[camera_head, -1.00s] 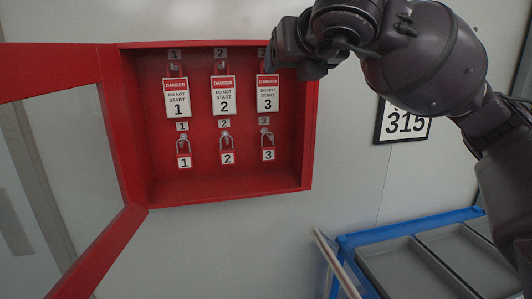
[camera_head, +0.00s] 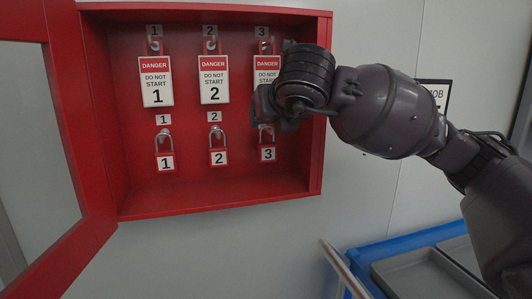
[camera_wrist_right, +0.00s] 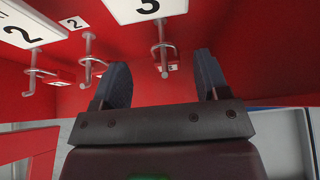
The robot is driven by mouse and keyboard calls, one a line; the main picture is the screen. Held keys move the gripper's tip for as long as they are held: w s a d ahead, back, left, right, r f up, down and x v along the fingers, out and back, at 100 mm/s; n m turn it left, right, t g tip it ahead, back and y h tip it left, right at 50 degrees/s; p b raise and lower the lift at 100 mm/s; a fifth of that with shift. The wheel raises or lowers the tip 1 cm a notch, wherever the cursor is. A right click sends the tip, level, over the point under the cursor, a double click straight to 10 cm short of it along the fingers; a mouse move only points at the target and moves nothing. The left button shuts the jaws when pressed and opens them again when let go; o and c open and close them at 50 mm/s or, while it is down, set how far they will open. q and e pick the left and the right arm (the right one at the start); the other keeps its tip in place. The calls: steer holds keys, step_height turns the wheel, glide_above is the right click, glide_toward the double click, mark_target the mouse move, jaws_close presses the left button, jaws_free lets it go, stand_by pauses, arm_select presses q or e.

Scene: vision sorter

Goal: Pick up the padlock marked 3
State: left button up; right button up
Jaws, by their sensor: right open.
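The padlock marked 3 (camera_head: 267,153) is red with a white number label and a metal shackle. It hangs on the lower right hook inside the red cabinet. My right gripper (camera_head: 265,110) is in front of the cabinet's right part, just above this padlock and over the lower part of danger tag 3 (camera_head: 267,66). In the right wrist view my right gripper (camera_wrist_right: 160,74) is open and empty, with a metal hook (camera_wrist_right: 163,58) showing between its fingers. A small label beyond the hook is too small to read surely. My left gripper is not in view.
Padlocks 1 (camera_head: 165,162) and 2 (camera_head: 218,157) hang to the left, below danger tags 1 (camera_head: 156,82) and 2 (camera_head: 213,80). The cabinet's side wall (camera_head: 318,120) is close to my right arm. The open door (camera_head: 75,130) stands left. A blue-edged tray table (camera_head: 405,245) is lower right.

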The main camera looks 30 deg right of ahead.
mark_target(267, 126)
steer(key=x, duration=0.4)
steer(key=shift+s+f+b, duration=0.2)
steer(key=shift+f+b, duration=0.1)
steer(key=shift+f, duration=0.05)
steer(key=shift+w+d+f, duration=0.2)
steer(key=shift+w, duration=0.35)
steer(key=shift+c, duration=0.3)
jaws_close()
steer(key=shift+r, duration=0.15)
